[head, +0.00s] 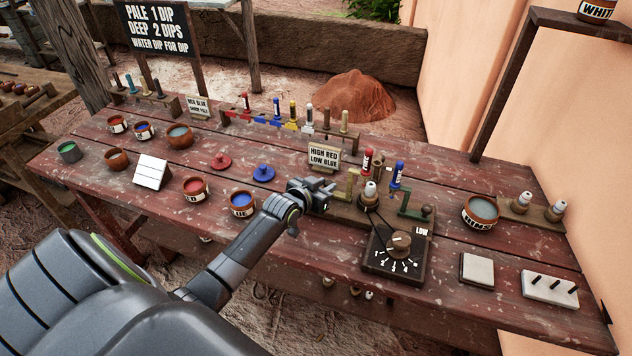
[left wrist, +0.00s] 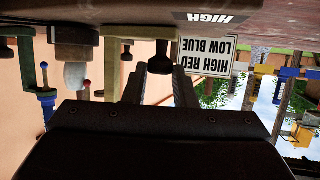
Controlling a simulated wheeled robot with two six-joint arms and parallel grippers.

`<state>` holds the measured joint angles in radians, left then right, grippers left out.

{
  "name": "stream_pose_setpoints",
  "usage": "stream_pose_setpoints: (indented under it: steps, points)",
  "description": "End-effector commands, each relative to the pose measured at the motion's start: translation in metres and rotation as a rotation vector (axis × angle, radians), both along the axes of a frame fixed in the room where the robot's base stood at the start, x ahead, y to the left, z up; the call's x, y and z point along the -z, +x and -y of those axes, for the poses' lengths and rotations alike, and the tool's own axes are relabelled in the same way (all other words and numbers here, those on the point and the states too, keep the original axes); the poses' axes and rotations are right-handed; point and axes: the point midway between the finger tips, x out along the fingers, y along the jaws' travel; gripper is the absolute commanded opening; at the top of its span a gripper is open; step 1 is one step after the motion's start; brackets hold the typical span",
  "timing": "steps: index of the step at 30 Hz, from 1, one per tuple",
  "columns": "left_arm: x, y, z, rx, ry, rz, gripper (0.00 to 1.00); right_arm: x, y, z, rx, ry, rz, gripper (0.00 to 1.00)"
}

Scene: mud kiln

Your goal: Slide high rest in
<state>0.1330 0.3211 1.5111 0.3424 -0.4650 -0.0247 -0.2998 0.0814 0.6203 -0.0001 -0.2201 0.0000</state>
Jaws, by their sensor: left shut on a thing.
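The high rest (head: 350,188) is an olive-yellow upright bracket at the left end of a wooden base. It also shows upside down in the left wrist view (left wrist: 132,80), with a dark round knob (left wrist: 160,63) near the "HIGH" label (left wrist: 212,18). My left gripper (head: 325,197) is at this left end, shut on the knob, which it mostly hides in the head view. The low rest (head: 408,203) is a green bracket at the right end with its own dark knob (head: 427,210). My right gripper is not in view.
A red tool (head: 367,162) and a blue tool (head: 397,174) stand above the base, with a white-tipped peg (head: 370,190) between the rests. A dial box (head: 399,245) stands in front. The "HIGH RED LOW BLUE" sign (head: 324,156) is close behind my gripper.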

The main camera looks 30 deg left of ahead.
Motion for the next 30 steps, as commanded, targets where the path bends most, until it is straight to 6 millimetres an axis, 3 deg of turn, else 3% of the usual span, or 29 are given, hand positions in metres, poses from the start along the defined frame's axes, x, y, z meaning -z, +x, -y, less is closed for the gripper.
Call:
stream_pose_setpoints:
  steps: [10, 11, 15, 25, 30]
  points:
    - [0.0, 0.001, 0.005, 0.002, -0.006, 0.0, 0.0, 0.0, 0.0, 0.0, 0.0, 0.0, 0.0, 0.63]
    - [0.0, 0.001, 0.005, 0.002, -0.006, 0.0, 0.27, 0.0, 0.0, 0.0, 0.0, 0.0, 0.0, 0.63]
    - [0.0, 0.001, 0.005, 0.002, -0.005, 0.0, 0.45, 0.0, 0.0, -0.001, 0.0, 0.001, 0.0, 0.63]
    - [-0.001, -0.001, 0.004, 0.001, -0.003, 0.0, 0.46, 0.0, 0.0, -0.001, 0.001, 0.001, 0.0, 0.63]
    - [-0.005, -0.013, 0.003, 0.002, -0.001, 0.001, 0.46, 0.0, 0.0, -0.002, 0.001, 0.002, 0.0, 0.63]
